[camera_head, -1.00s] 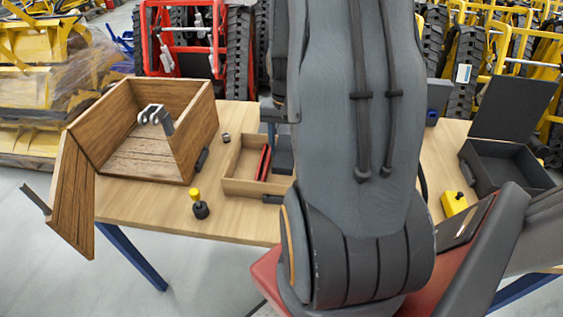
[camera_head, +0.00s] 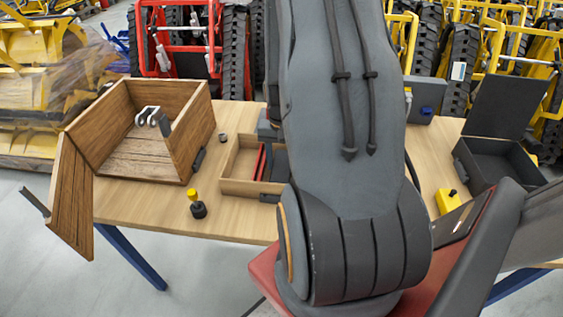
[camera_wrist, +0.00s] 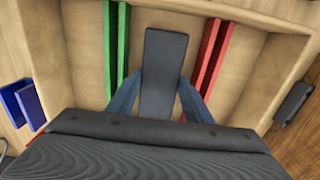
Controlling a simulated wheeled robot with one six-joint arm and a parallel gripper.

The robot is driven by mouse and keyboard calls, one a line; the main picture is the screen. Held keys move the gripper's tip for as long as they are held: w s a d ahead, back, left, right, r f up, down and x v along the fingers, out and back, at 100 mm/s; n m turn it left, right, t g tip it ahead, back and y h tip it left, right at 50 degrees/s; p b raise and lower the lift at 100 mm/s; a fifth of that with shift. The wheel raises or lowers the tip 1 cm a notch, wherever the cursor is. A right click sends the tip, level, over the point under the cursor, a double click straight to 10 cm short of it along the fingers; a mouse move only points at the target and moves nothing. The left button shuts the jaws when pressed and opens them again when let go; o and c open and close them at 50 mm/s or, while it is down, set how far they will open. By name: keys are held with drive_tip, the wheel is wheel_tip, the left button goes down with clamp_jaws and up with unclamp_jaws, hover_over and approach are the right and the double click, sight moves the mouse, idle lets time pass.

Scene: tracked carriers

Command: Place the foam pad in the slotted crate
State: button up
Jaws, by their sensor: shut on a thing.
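The dark grey foam pad (camera_wrist: 165,60) is held between the blue fingers of my gripper (camera_wrist: 160,88) in the wrist view. The slotted crate (camera_wrist: 75,65) is a light wooden tray with a pair of green dividers (camera_wrist: 117,50) and a pair of red dividers (camera_wrist: 212,55). The pad is over or in the lane between green and red; I cannot tell whether it touches the floor. In the head view the crate (camera_head: 238,187) stands mid-table, its right part hidden by my arm, with the dark pad (camera_head: 280,160) at its right side.
A large wooden box (camera_head: 190,140) with an open flap holds a grey bracket (camera_head: 148,115) at the left. An open black case (camera_head: 490,150) and a yellow block (camera_head: 447,201) are at the right. Blue parts (camera_wrist: 22,102) lie beside the crate.

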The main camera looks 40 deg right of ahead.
sight(282, 165)
drive_tip(key=o, duration=1)
drive_tip(key=shift+f, duration=0.1)
wheel_tip(282, 165, up, 12)
drive_tip(key=b, duration=0.2)
drive_tip(key=s+a+r+n, duration=0.1)
drive_tip(key=a+n, duration=0.2)
drive_tip(key=a, duration=0.5)
drive_tip(key=a+n, duration=0.3)
drive_tip(key=a, duration=0.5)
drive_tip(key=s+a+r+n+t, duration=0.1)
drive_tip(key=a+n, duration=0.3)
drive_tip(key=a, duration=0.4)
drive_tip(key=shift+s+a+r, duration=0.2)
drive_tip(key=shift+s+r, duration=0.1)
drive_tip(key=shift+r, duration=0.05)
